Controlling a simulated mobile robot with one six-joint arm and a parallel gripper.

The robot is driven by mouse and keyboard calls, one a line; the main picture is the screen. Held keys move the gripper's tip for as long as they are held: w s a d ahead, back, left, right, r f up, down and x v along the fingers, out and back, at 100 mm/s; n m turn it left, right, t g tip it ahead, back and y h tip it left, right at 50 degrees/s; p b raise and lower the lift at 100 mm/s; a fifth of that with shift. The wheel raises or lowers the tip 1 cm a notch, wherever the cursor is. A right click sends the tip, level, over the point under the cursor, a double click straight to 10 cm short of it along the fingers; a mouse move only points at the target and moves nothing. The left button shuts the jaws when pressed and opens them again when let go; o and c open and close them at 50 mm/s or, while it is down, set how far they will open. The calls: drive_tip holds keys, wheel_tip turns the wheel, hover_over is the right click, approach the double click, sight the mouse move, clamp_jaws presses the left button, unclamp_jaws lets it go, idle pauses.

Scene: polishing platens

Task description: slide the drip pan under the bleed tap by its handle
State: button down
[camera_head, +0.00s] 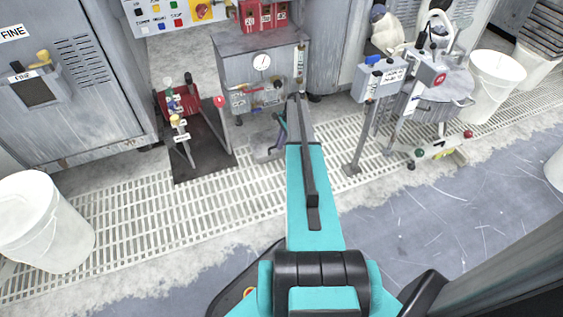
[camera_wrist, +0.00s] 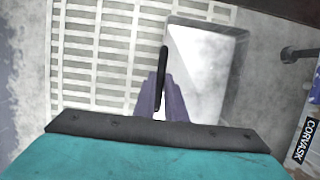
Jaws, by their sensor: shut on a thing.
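The drip pan (camera_head: 268,153) is a shallow light-grey tray on the floor grating, below the front of a grey cabinet. In the wrist view the pan (camera_wrist: 207,75) lies just right of my fingers, its inside pale and apparently empty. Its dark upright handle (camera_wrist: 163,62) stands between my purple fingers. My gripper (camera_wrist: 161,84) is shut on this handle; in the head view the gripper (camera_head: 281,130) is partly hidden by my arm. Small fittings with red levers (camera_head: 265,90) show on the cabinet front, but I cannot tell which one is the bleed tap.
The grey cabinet (camera_head: 232,68) with a gauge stands behind the pan. A grey post (camera_head: 361,140) stands to the right. A white bucket (camera_head: 43,225) is far left. Open grating (camera_head: 130,215) lies left of my arm.

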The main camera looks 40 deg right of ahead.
drive_tip(key=shift+w+d+b, duration=0.25)
drive_tip(key=shift+w+b, duration=0.1)
drive_tip(key=shift+w, duration=0.3)
drive_tip(key=shift+w+d+b, duration=0.2)
drive_tip(key=shift+w+b, duration=0.1)
drive_tip(key=shift+w, duration=0.35)
drive_tip(key=c, duration=1.7)
unclamp_jaws()
drive_tip(key=shift+c, duration=0.2)
drive_tip(key=p+v, duration=0.4)
drive_tip(key=v, duration=0.9)
drive_tip(key=shift+r, duration=0.4)
drive_tip(key=shift+s, duration=0.15)
